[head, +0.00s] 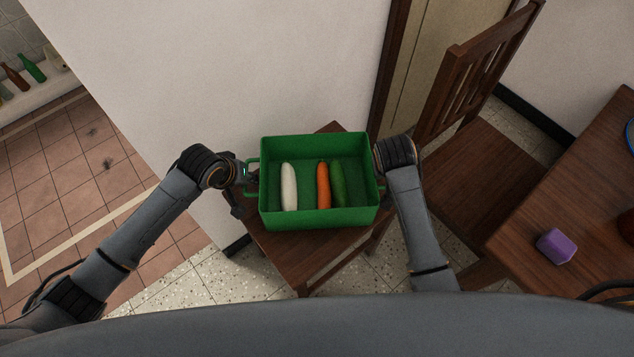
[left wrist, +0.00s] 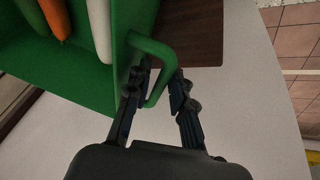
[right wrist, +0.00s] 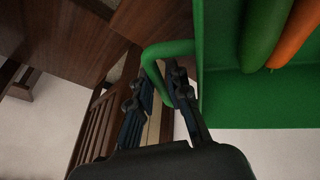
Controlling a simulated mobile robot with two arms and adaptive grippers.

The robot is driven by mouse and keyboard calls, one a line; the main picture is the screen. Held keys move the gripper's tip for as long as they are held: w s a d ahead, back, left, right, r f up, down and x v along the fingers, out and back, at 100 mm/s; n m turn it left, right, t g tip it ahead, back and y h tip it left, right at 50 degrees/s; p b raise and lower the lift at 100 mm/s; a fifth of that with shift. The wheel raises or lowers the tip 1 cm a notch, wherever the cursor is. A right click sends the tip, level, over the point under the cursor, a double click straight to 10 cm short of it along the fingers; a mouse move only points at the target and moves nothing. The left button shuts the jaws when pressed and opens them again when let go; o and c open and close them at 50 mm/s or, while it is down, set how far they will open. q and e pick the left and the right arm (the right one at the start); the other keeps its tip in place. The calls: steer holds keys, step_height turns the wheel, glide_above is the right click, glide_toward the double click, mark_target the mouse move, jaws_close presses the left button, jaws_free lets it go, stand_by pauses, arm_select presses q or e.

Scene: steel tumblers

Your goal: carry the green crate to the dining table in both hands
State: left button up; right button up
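The green crate (head: 318,219) is an open box with a loop handle on each short side. It holds a white radish (head: 289,187), a carrot (head: 323,185) and a cucumber (head: 338,184). It is level, over a wooden seat (head: 290,262); I cannot tell if it touches the seat. My left gripper (left wrist: 162,78) is shut on the left handle (left wrist: 154,47), one finger inside the loop and one outside. My right gripper (right wrist: 163,78) is shut on the right handle (right wrist: 168,48) in the same way. The dining table (head: 580,205) is at the right edge.
A wooden chair (head: 470,165) stands between the crate and the dining table. A purple block (head: 557,246) lies on the table near its edge. A white wall (head: 220,70) is close behind the crate. Speckled floor (head: 180,287) shows at the lower left.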

arm_select(q)
jaws_close()
arm_select(e)
jaws_close()
arm_select(q)
steer(key=shift+w+r, duration=0.1)
arm_select(e)
steer(key=shift+w+r, duration=0.1)
steer(key=shift+r, duration=0.05)
